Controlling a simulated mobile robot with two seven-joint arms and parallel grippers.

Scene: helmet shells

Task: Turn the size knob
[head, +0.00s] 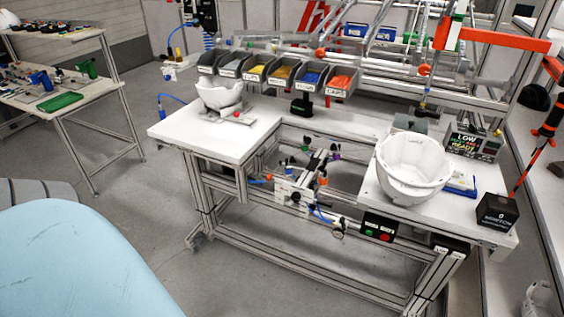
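No size knob can be made out for certain at this distance. A white helmet shell (413,165) sits on the right part of the workbench. A second white shell (219,96) rests on the left part, on a grey fixture (238,117) with a small red round piece on it. Neither of my grippers is in view.
The white bench top (190,133) has bare room at the left. Several parts bins (281,76) line its back. A dark display box (474,146), a blue item (461,184) and a black cube (497,212) stand around the right shell.

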